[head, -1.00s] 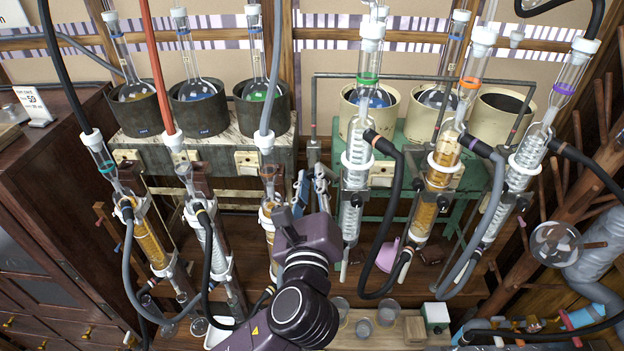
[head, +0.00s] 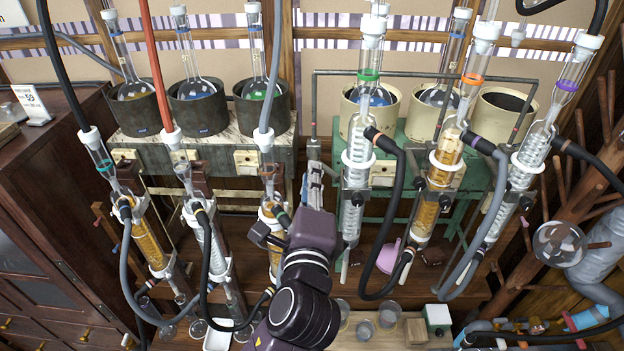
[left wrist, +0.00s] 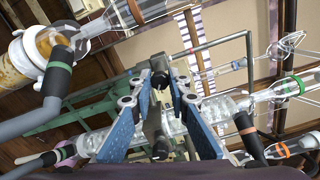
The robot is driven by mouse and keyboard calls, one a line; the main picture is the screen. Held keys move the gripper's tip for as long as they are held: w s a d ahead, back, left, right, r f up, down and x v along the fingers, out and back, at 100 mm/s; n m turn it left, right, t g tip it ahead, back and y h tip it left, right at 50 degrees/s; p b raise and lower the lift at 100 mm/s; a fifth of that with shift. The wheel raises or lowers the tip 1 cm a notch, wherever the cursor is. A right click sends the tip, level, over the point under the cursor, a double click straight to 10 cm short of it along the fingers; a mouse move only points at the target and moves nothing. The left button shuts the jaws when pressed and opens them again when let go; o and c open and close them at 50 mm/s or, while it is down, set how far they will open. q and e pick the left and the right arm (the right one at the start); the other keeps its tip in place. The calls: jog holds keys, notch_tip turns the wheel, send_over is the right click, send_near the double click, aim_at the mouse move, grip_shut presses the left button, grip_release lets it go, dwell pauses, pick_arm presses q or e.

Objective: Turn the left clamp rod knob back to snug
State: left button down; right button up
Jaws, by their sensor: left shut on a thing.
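My left gripper (head: 313,178) is just left of the condenser with the green ring (head: 357,160), beside its clamp (head: 353,197). In the left wrist view, the blue finger pads of the left gripper (left wrist: 160,82) are closed in on a small dark knob (left wrist: 161,79) between their tips. The glass condenser (left wrist: 215,108) runs behind the fingers there. In the head view the knob is hidden by the fingers, and its turn angle cannot be read. My right gripper is in neither view.
More condensers with hoses stand close by: an amber one (head: 440,165) to the right and another (head: 272,225) to the left. A black hose (head: 388,220) hangs right of the clamp. Beakers (head: 365,328) stand low in front.

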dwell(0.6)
pick_arm(q)
jog(key=c, duration=1.8)
grip_release()
jog(key=s, duration=0.7)
jog(key=shift+s, duration=0.3)
